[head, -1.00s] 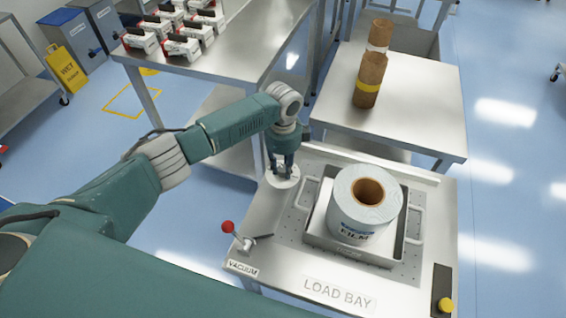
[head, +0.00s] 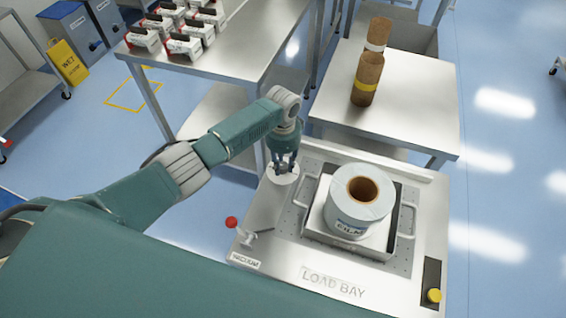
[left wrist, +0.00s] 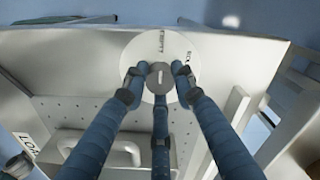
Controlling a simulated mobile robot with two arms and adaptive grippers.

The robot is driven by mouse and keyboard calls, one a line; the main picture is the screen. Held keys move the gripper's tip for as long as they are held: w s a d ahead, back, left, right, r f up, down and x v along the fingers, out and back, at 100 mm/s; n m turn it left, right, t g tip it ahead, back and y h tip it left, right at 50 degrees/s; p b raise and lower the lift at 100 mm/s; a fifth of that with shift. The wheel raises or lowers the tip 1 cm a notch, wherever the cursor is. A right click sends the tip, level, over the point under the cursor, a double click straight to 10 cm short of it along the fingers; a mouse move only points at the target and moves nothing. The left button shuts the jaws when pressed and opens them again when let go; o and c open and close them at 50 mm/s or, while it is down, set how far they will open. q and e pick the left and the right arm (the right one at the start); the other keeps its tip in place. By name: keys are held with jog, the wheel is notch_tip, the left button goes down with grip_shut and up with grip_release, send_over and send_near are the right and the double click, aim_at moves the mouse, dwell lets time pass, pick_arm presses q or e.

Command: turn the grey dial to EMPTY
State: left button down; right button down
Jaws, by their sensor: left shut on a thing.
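The grey dial (left wrist: 161,80) is a small round knob with a pale line mark, on a white disc in the left wrist view. The line runs roughly up the picture toward the word EMPTY on the disc; a second label to its right is hard to read. In the head view the disc (head: 282,182) shows at the load bay's back left corner, with the knob mostly hidden by my gripper. My left gripper (head: 283,167) points down at it; in the left wrist view its fingers (left wrist: 159,85) are closed around the knob. My right gripper is not in view.
A film roll (head: 346,210) stands in a metal tray with handles right of the dial. A red-knobbed vacuum lever (head: 231,222) is at the front left. A yellow button (head: 434,296) is at the front right. A side table (head: 413,95) holds brown cores.

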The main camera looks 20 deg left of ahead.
aim_at(283, 166)
pick_arm(q)
jog(key=shift+r, duration=0.1)
dwell(0.3)
jog(key=c, duration=1.4)
grip_release()
notch_tip(283, 166, up, 12)
